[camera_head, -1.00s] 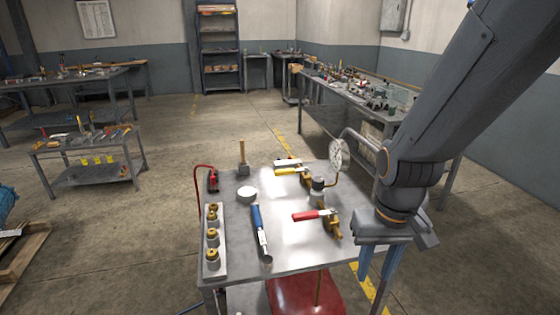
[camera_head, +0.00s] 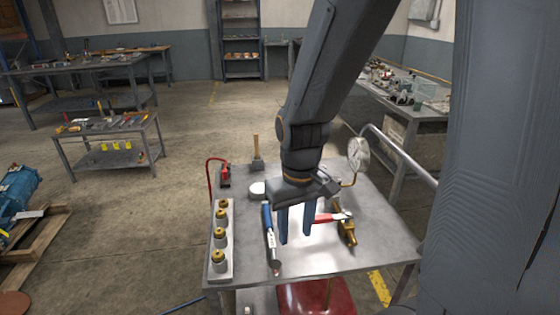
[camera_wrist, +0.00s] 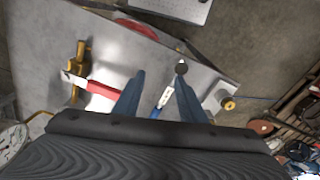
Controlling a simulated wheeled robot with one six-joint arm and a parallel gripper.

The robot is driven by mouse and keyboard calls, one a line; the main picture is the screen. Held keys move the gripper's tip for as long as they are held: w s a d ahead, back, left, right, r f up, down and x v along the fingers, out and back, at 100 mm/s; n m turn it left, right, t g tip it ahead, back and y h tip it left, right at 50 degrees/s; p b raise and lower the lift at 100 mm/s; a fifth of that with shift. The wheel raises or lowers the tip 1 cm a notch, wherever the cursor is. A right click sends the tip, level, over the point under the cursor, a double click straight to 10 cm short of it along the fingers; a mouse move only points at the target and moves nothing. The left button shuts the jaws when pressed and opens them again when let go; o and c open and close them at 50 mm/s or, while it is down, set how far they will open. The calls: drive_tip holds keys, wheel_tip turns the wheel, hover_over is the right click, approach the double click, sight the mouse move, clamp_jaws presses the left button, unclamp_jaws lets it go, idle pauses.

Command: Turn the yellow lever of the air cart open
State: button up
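The air cart (camera_head: 375,235) stands in front of me. Its yellow lever shows in neither current view; in the head view my gripper and wrist cover the area around it. A red lever (camera_head: 327,218) on a brass valve (camera_head: 347,234) lies to the right of my fingers. The red lever also shows in the wrist view (camera_wrist: 101,89), left of the fingers. My gripper (camera_head: 296,239) is open and empty, pointing down above the middle of the cart. In the wrist view both blue fingers (camera_wrist: 160,80) are apart, with a blue-handled tool (camera_wrist: 165,97) visible between them.
The blue-handled tool (camera_head: 269,235) lies left of my fingers. A row of brass fittings (camera_head: 220,238) lines the cart's left edge. A pressure gauge (camera_head: 358,154) stands at the right rear, beside a grey rail (camera_head: 400,155). A mallet (camera_head: 257,155) stands at the back.

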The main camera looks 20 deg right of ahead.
drive_tip(key=w+d+r+n+p, duration=0.1)
drive_tip(key=w+d+n, duration=0.3)
drive_tip(key=w, duration=0.7)
drive_tip(key=w+d+r+n+p, duration=0.1)
drive_tip(key=w+d+n+p, duration=0.2)
drive_tip(key=w, duration=0.8)
drive_tip(key=w+d+r+n+p, duration=0.1)
drive_tip(key=w+d+n+p, duration=0.1)
drive_tip(key=w+d+n, duration=0.5)
drive_tip(key=shift+w+d+r+g, duration=0.15)
drive_tip(key=shift+w+d, duration=0.15)
drive_tip(key=shift+w, duration=0.65)
drive_tip(key=shift+w+d+f+g, duration=0.15)
drive_tip(key=shift+w+d, duration=0.1)
drive_tip(key=shift+w, duration=0.7)
drive_tip(key=shift+w+d+n, duration=0.2)
drive_tip(key=shift+n, duration=0.1)
drive_tip(key=shift+f+p, duration=1.55)
drive_tip(key=shift+f, duration=2.3)
clamp_jaws()
